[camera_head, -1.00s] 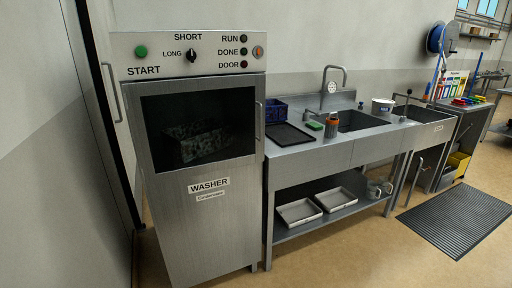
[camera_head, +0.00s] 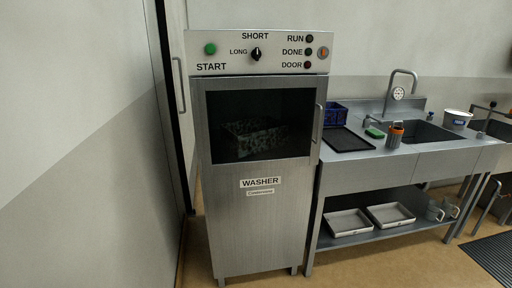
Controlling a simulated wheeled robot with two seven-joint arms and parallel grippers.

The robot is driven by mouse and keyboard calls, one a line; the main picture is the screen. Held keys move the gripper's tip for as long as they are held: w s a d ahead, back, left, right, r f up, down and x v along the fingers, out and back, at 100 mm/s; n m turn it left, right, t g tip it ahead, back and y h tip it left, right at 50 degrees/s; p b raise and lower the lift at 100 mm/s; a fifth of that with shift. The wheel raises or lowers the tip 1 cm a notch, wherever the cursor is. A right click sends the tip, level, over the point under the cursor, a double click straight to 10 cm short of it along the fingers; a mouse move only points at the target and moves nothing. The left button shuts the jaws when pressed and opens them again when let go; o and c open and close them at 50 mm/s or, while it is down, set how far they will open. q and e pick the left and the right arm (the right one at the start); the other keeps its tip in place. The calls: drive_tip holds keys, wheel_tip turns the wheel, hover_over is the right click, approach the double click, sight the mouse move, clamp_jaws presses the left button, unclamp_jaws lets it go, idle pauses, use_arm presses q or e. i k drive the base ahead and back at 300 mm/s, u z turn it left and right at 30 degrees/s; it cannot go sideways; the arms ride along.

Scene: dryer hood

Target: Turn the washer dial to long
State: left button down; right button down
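The washer (camera_head: 262,217) is a tall steel cabinet with a dark window and a WASHER label, standing left of the middle in the head view. Its black dial (camera_head: 256,54) sits on the top panel, with LONG printed to its left and SHORT above it. The dial's pointer looks close to upright, towards SHORT, but it is small. A green START button (camera_head: 210,48) is left of the dial. The RUN, DONE and DOOR lamps are at the right and look dark. The washer door looks closed, with a mottled block (camera_head: 250,139) behind the window. Neither of my grippers shows.
A steel sink bench (camera_head: 440,160) stands right of the washer, with a black tray (camera_head: 346,140), a blue crate (camera_head: 333,113) and an orange-and-grey container (camera_head: 395,134) on it. A wall closes off the left side.

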sight(256, 53)
drive_tip(key=k, duration=0.55)
drive_tip(key=z, duration=0.9)
drive_tip(key=i, duration=1.15)
